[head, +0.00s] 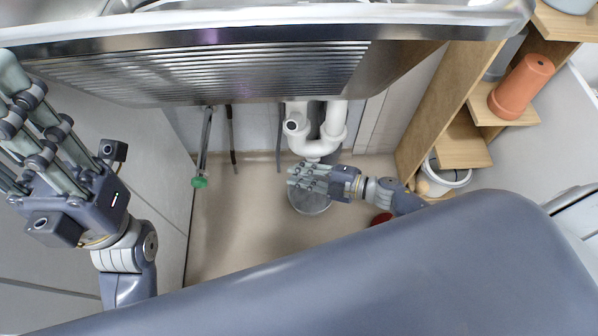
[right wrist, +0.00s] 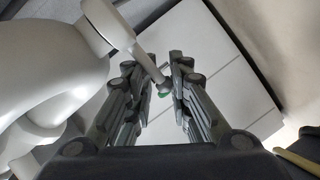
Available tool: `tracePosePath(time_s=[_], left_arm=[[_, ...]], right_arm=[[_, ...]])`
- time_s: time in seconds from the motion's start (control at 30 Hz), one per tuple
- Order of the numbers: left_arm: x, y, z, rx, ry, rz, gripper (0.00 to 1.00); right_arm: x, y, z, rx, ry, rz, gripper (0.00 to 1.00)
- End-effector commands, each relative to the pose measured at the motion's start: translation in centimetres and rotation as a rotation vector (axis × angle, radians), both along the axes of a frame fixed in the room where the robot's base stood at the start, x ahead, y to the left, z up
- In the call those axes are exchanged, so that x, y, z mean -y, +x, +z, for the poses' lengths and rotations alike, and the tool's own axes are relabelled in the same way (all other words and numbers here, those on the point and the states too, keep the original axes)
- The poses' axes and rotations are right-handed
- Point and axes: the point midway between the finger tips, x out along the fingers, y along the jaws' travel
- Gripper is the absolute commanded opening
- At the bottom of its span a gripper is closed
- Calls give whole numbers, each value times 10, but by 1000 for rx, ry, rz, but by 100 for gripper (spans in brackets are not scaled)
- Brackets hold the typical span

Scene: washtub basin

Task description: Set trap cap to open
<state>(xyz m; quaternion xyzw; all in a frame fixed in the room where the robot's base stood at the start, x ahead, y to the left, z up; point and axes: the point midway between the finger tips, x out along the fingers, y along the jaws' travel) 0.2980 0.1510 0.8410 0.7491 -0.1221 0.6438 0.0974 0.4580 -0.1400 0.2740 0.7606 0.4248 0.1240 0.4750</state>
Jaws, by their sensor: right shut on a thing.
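The white trap pipe (head: 325,140) hangs under the metal basin. Its cap (head: 313,158) is at the low end of the trap, partly hidden by my fingers. My right gripper (head: 295,175) reaches in from the right and is shut on the cap. Whether the cap is turned cannot be told. My left gripper (head: 15,120) is open and empty at the left, away from the trap.
A grey bucket (head: 312,207) stands on the floor below my right gripper. A pipe with a green end (head: 200,183) hangs left of the trap. Wooden shelves (head: 448,105) with a terracotta pot (head: 521,87) and a white pot (head: 448,182) are on the right. The basin (head: 210,70) overhangs above.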

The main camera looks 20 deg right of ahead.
Motion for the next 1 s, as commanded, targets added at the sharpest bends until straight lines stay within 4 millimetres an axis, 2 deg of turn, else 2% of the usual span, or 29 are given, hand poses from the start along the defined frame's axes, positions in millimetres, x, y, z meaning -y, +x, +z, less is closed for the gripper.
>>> tracePosePath(time_s=[0.1, 0.13, 0.17, 0.2, 0.77, 1.0], left_arm=[[0, 0, 1, 5, 0, 1, 31], [0, 0, 2, 6, 0, 1, 31], [0, 0, 2, 7, 0, 1, 31], [0, 0, 2, 7, 0, 1, 31], [0, 1, 0, -2, -1, 1, 31], [0, 0, 1, 0, -1, 1, 31]], right_arm=[[2, 1, 0, -6, 5, -8, 0], [2, 1, 0, -6, 5, -8, 23], [2, 1, 0, -6, 5, -8, 30], [2, 1, 0, -5, 4, -7, 31], [0, 0, 0, -2, 1, -5, 31], [-6, 5, 1, -2, 7, -103, 31]])
